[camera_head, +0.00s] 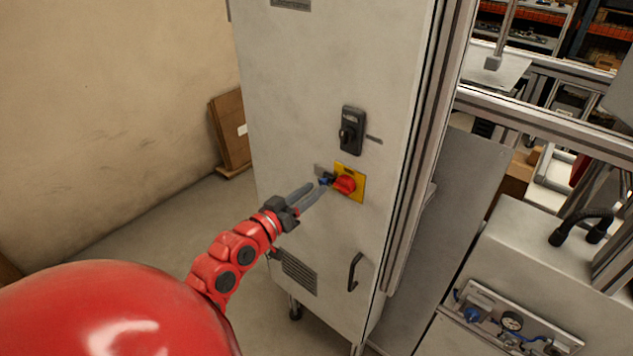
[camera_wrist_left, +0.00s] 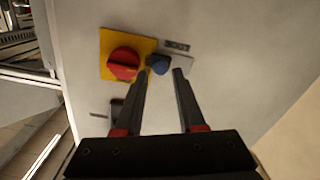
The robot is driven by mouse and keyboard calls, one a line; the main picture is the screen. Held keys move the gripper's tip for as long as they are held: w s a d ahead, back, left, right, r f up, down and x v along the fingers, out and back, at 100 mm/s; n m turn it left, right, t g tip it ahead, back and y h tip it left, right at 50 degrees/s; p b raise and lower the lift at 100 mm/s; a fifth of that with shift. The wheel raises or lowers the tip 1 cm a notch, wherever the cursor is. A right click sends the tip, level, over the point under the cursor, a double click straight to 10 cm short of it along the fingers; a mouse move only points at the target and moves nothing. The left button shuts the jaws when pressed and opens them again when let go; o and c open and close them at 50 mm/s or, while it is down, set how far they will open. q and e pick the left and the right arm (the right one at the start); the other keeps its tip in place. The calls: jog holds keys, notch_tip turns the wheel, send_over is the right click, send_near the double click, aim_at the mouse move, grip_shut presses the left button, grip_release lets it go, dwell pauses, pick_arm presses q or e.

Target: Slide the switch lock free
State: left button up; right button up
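A red rotary switch (camera_head: 344,185) sits on a yellow plate (camera_head: 357,172) on the front of a grey cabinet. The red switch (camera_wrist_left: 123,64) and yellow plate (camera_wrist_left: 108,40) also show in the left wrist view. A small blue lock (camera_head: 326,179) is beside the switch; in the left wrist view the blue lock (camera_wrist_left: 160,65) lies at the plate's edge, by a small grey bracket (camera_wrist_left: 182,61). My left gripper (camera_wrist_left: 162,72) is open, its two fingers apart with the blue lock just ahead between their tips. The left gripper (camera_head: 318,190) points at the lock in the head view. Contact cannot be told. My right gripper is not in view.
The grey cabinet (camera_head: 300,90) has a black handle unit (camera_head: 352,130) above the switch and a black pull handle (camera_head: 354,272) below it. A cardboard box (camera_head: 231,130) leans on the wall at left. Metal framing and a gauge panel (camera_head: 512,322) stand at right.

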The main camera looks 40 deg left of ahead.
aim_at(326, 181)
pick_arm(q)
jog(key=shift+w+d+p, duration=0.1)
jog(key=shift+w+p, duration=0.2)
jog(key=shift+w, duration=0.9)
jog(key=shift+c, duration=0.3)
grip_shut()
